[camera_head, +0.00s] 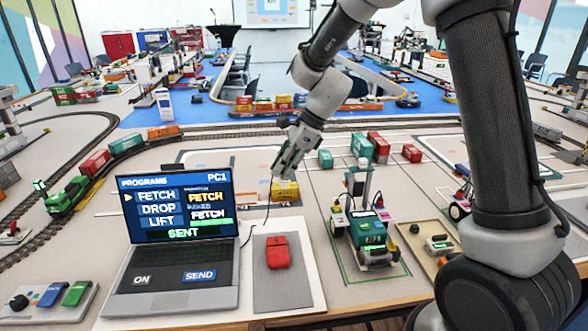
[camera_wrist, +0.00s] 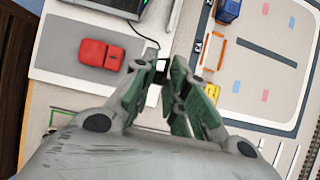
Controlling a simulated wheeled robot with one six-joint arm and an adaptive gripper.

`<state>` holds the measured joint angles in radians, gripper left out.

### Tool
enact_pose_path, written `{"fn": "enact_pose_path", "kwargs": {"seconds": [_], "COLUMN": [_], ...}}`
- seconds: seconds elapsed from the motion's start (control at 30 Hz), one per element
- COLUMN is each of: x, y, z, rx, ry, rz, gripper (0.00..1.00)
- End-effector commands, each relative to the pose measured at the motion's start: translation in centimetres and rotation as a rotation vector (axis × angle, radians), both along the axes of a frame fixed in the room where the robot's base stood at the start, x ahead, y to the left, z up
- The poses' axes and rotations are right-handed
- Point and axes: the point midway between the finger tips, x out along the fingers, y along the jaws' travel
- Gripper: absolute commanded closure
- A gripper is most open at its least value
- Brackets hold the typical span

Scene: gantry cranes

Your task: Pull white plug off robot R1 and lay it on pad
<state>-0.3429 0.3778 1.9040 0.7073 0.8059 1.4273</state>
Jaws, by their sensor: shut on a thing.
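My gripper (camera_head: 288,168) hangs over the table behind the laptop's right side. Its fingers are shut on a small plug, mostly hidden between the fingertips. In the wrist view my gripper (camera_wrist: 165,75) shows a little dark and pale matter between its tips. A thin black cable (camera_head: 267,215) runs from the fingertips down toward the laptop's right side. A small green wheeled robot (camera_head: 371,232) stands on a green-outlined spot to the right, apart from my gripper; I cannot read its label. A grey pad (camera_head: 285,298) in front carries a red mouse-like object (camera_head: 278,252).
A laptop (camera_head: 180,235) showing a program list stands left of the pad. A yellow block (camera_head: 285,191) lies close below my gripper. A tan tray (camera_head: 415,252) and another small robot (camera_head: 460,207) are at the right. Rail tracks (camera_head: 210,131) curve behind.

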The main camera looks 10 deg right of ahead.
Motion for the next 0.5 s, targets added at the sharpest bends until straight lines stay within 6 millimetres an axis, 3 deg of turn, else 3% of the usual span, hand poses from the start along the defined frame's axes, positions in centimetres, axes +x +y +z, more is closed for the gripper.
{"fn": "enact_pose_path", "kwargs": {"seconds": [0.5], "x": [0.21], "y": [0.48], "z": [-0.58], "rx": [0.0], "ry": [0.001], "rz": [0.0], "gripper": [1.0]}}
